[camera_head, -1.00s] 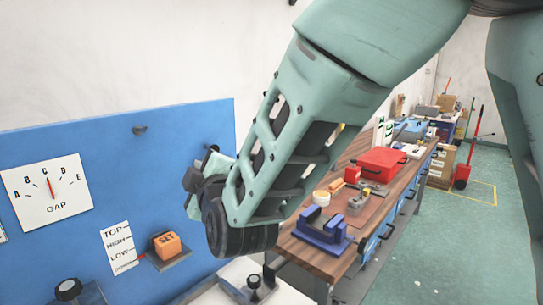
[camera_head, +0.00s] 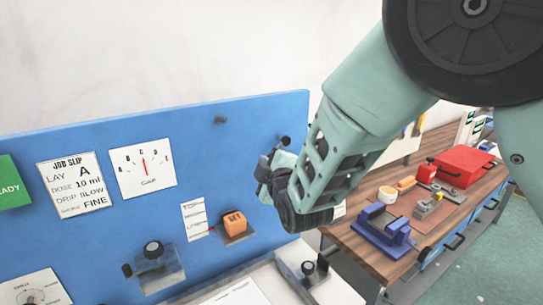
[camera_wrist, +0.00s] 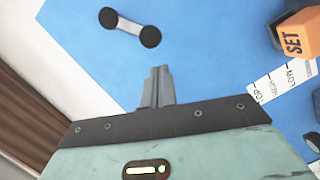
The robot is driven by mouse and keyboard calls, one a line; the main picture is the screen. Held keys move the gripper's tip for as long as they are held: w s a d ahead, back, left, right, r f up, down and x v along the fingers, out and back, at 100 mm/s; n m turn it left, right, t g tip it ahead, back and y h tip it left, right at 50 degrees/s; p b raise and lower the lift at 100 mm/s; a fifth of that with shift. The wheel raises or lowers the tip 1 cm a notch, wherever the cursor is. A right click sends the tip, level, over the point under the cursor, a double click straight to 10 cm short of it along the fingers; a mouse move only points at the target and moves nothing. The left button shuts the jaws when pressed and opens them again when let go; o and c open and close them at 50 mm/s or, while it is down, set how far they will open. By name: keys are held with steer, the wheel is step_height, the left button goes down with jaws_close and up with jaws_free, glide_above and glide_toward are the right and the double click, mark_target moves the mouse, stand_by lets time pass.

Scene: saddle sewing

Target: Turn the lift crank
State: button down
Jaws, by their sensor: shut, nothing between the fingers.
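The lift crank is most likely the short pale bar with a black knob at each end (camera_wrist: 130,27) on the blue board. It lies at the top of the wrist view. In the head view a dark knob, probably part of this crank (camera_head: 284,141), sticks out beside my wrist; the rest is hidden. My gripper (camera_wrist: 158,72) is shut and empty, its fingertips apart from the crank in the wrist picture. In the head view my gripper (camera_head: 265,172) is in front of the board's right part, mostly hidden by my wrist; its exact distance from the board is unclear.
An orange SET block (camera_head: 235,222) and a level label (camera_head: 194,219) are left of my gripper. A dark peg (camera_head: 220,120) sticks out of the blue board (camera_head: 80,135). A workbench (camera_head: 345,240) with a blue vise (camera_head: 385,230) and red box (camera_head: 463,165) stands right.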

steer(key=shift+w+d+f, duration=0.35)
steer(key=shift+w+d, duration=0.05)
steer(key=shift+d, duration=0.15)
steer(key=shift+f, duration=0.1)
steer(key=shift+d+f+n+b, duration=0.1)
steer(key=shift+f+n+b, duration=0.15)
steer(key=shift+n+b, duration=0.2)
